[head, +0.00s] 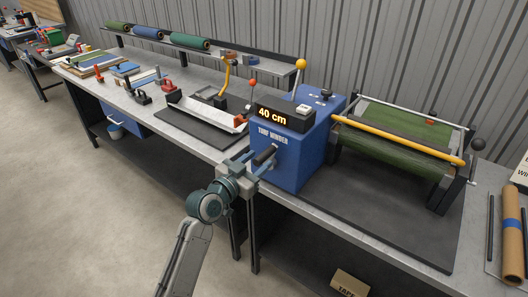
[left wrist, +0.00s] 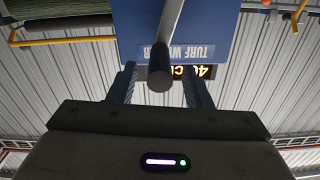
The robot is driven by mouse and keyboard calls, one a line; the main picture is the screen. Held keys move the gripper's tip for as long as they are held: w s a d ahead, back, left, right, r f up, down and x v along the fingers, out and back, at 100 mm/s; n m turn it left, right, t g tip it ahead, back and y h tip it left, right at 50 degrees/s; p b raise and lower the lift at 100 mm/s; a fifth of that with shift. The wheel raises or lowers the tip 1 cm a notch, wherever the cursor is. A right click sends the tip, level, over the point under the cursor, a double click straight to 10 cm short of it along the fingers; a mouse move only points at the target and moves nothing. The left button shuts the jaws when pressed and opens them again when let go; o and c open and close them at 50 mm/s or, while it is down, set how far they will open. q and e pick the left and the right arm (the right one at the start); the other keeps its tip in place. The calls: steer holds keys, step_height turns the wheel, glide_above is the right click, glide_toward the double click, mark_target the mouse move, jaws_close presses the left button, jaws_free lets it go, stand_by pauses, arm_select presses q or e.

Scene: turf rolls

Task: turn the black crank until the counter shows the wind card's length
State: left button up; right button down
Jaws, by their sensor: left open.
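The blue turf winder (head: 290,150) stands on the bench, and its counter (head: 272,115) reads "40 cm". The black crank handle (head: 264,155) sticks out from the winder's front. My left gripper (head: 256,166) is open at the handle. In the left wrist view the handle (left wrist: 159,72) lies between the two spread fingers, with a gap on each side, and the counter (left wrist: 200,72) shows upside down. A cream card (head: 521,172) at the right edge is cut off; only "WI" is legible, so its length cannot be read. My right gripper is not in view.
Green turf (head: 395,140) lies on the roller frame right of the winder, under a yellow bar (head: 400,138). A cardboard tube (head: 512,235) lies at far right. A metal tray (head: 205,112) and several tools lie left of the winder. The floor in front is clear.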

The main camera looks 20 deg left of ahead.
mark_target(264, 156)
arm_select(q)
steer(key=shift+p+x, duration=0.35)
steer(key=shift+x, duration=1.55)
jaws_close()
